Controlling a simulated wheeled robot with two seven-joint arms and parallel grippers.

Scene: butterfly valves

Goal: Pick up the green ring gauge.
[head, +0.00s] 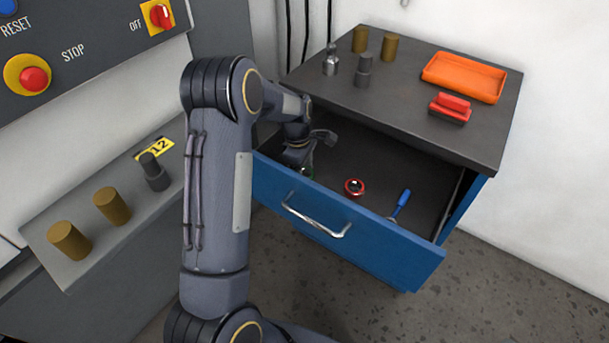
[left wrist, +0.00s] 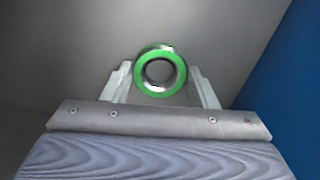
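The green ring gauge (left wrist: 141,78) shows in the left wrist view as a ring with a bright green face, a dark hole and a silvery side. It is between the two fingers of my left gripper (left wrist: 160,74), near their tips, with what looks like a very narrow gap on each side. In the head view my left gripper (head: 302,163) is lowered into the open drawer (head: 400,165) near its left end. Only a small bit of green (head: 307,171) shows beneath it there; the arm hides the rest. My right gripper is not in view.
A red ring gauge (head: 354,181) and a blue-handled tool (head: 400,203) lie to the right in the drawer. The drawer's blue front (head: 370,246) stands close to the gripper. The cabinet top (head: 410,105) overhangs behind, bearing an orange tray (head: 464,72) and several small parts.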

